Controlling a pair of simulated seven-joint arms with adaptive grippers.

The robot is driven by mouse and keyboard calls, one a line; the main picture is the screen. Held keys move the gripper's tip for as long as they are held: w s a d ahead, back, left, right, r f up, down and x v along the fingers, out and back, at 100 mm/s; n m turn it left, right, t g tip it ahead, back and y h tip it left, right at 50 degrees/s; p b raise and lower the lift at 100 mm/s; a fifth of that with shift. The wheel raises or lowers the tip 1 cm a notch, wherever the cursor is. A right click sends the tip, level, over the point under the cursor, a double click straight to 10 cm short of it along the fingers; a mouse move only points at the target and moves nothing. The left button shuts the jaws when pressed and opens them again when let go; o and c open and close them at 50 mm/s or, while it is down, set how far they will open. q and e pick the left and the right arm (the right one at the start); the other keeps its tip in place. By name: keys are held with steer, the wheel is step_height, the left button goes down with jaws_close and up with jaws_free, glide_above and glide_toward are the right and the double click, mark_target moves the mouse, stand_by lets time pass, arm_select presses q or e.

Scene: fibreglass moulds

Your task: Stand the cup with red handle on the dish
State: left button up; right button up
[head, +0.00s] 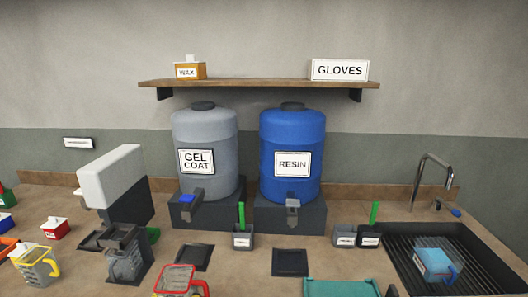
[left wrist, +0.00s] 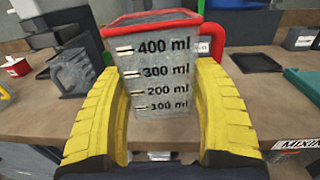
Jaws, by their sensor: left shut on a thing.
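The cup with red handle (head: 178,281) is a clear measuring cup with a red rim, at the bottom edge of the head view. In the left wrist view the cup (left wrist: 158,80) is upright, with ml marks facing me and its red handle at the right. My left gripper (left wrist: 153,95) has its yellow fingers shut on the cup's sides. My right gripper is not in view. Two flat dark square pieces, left (head: 194,257) and right (head: 290,262), and a green tray (head: 342,287) lie on the counter; I cannot tell which is the dish.
A grey GEL COAT barrel (head: 204,155) and a blue RESIN barrel (head: 291,155) stand behind. A white-and-dark machine (head: 118,190) and a yellow-handled cup (head: 36,264) are left. A sink (head: 468,262) holding a blue cup (head: 434,263) is right. Small labelled holders (head: 243,240) stand between.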

arm_select(q)
steer(key=shift+s+f, duration=0.65)
steer(key=shift+f, duration=0.25)
